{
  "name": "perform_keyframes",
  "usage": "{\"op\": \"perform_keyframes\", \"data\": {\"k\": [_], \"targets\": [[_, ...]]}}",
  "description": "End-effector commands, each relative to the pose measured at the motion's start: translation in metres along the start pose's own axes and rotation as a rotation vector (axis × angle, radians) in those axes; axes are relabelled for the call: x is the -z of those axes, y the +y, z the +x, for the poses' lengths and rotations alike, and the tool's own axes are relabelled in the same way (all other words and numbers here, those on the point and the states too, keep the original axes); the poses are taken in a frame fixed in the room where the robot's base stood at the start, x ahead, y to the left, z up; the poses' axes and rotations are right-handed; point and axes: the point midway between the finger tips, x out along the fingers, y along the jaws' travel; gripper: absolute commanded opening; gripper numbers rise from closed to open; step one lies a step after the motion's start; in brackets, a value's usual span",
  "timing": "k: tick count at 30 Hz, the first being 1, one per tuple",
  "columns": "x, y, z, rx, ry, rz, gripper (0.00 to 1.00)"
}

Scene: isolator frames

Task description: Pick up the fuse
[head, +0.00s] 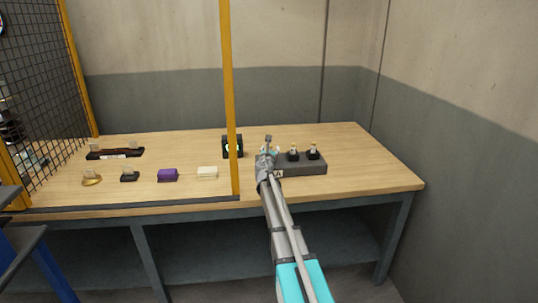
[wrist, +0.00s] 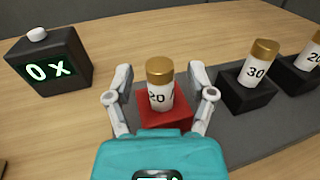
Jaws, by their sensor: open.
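A fuse (wrist: 160,88) with a white body and a gold cap stands upright in a red holder (wrist: 176,118), in the middle of the wrist view. Its label is partly turned away and seems to read 20. Two more fuses stand in black holders to the right, one marked 30 (wrist: 257,68) and one cut by the picture edge (wrist: 313,52). In the head view my gripper (head: 267,158) hides the red holder.
The holders sit on a grey base (head: 312,168) on the wooden bench. A black box (wrist: 52,62) with a green "0 X" display stands to the left. A yellow post (head: 230,90) rises left of my arm. Small blocks, one purple (head: 168,175), lie farther left.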

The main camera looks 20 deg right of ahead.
Motion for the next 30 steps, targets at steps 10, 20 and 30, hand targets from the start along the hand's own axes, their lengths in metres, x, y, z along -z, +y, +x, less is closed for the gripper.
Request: {"op": "perform_keyframes", "data": {"k": [10, 20, 30], "targets": [[0.0, 0.0003, -0.0003, 0.0, 0.0, 0.0, 0.7], [0.0, 0.0005, -0.0004, 0.0, 0.0, 0.0, 0.09], [-0.0001, 0.0008, -0.0004, -0.001, 0.0, 0.0, 0.0]]}}
